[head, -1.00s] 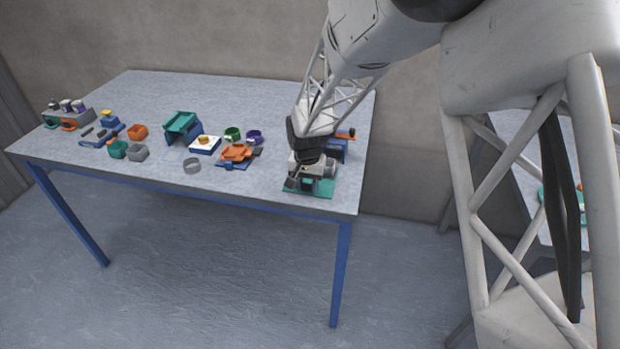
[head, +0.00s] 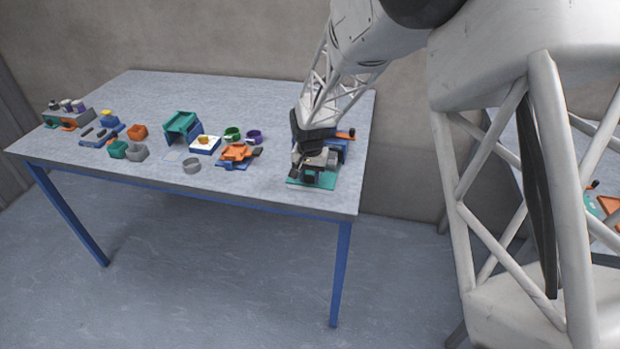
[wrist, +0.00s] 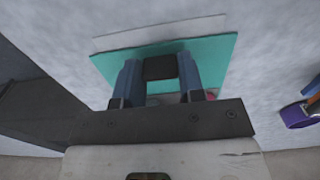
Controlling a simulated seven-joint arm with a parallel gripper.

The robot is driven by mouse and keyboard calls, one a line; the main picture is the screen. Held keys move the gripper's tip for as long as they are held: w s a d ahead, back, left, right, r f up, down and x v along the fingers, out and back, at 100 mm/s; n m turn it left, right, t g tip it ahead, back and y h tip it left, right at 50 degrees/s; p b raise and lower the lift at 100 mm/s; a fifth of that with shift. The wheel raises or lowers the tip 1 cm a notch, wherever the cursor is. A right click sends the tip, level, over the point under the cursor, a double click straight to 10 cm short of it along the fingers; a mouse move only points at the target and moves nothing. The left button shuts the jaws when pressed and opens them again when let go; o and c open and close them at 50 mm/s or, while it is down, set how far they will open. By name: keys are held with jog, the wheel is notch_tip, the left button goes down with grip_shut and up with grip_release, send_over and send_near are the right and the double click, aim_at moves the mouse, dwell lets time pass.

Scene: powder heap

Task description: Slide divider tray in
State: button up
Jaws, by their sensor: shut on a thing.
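A flat teal plate (head: 326,183), apparently the divider tray, lies near the table's right front corner. In the wrist view the teal plate (wrist: 215,50) stretches under and beyond my fingers. My gripper (head: 311,172) points down over it. In the wrist view its two blue fingers (wrist: 159,70) are shut on a dark block (wrist: 160,68) that looks like the tray's handle. A blue housing with an orange part (head: 345,136) stands just behind, partly hidden by my gripper. The tray's far edge and any dividers are hidden.
An orange holder on a blue base (head: 236,154) stands left of my gripper, with a purple cup (head: 254,136) and a green cup (head: 232,133) behind it. The table's front edge (head: 290,207) is close.

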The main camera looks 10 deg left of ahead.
jog(key=shift+w+a, duration=0.1)
jog(key=shift+w, duration=3.15)
jog(key=o, duration=0.5)
jog(key=shift+r, duration=0.1)
jog(key=shift+r, duration=3.65)
